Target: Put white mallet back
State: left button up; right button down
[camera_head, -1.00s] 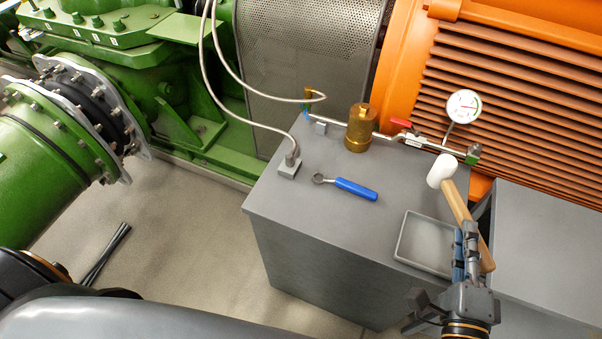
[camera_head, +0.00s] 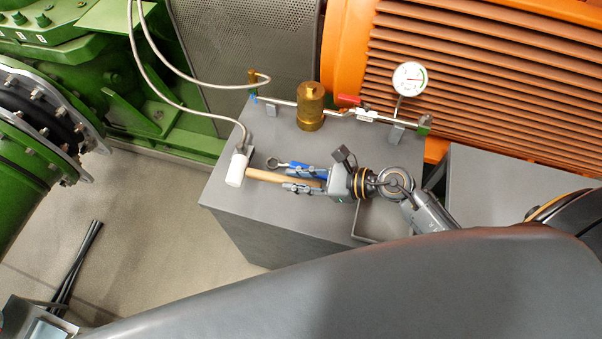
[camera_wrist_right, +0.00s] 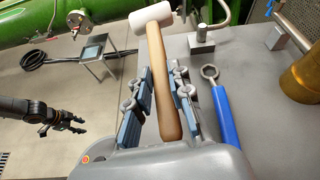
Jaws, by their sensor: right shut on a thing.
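The white mallet (camera_head: 236,170) has a white head and a wooden handle. My right gripper (camera_head: 291,177) is shut on its handle, with the head pointing left near the left edge of the grey cabinet top (camera_head: 222,194). In the right wrist view the mallet (camera_wrist_right: 150,18) extends away between the fingers of my right gripper (camera_wrist_right: 160,74). Whether the mallet touches the cabinet top is unclear. My left gripper (camera_wrist_right: 72,121) shows small at the left of the wrist view, away from the mallet; its opening is hard to make out.
A blue-handled ring spanner (camera_wrist_right: 223,115) lies beside the right gripper. A shallow grey tray (camera_head: 362,224) is partly hidden by my arm. A brass cylinder (camera_head: 311,106), pipe and gauge (camera_head: 409,79) stand at the back. A small stand (camera_wrist_right: 96,53) is on the floor.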

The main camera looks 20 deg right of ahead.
jog(key=shift+w+d+f+m+g, duration=0.1)
jog(key=shift+d+m+g, duration=0.2)
jog(key=shift+d+g, duration=0.15)
jog(key=shift+f, duration=0.15)
jog(key=shift+f+b, duration=0.45)
notch_tip(320, 180, down, 5)
jog(key=b, duration=0.3)
jog(key=shift+r+b, duration=0.2)
jog(key=shift+b, duration=0.15)
jog(key=shift+f+b, duration=0.4)
jog(key=shift+f, duration=0.25)
jog(key=shift+f+b, duration=1.3)
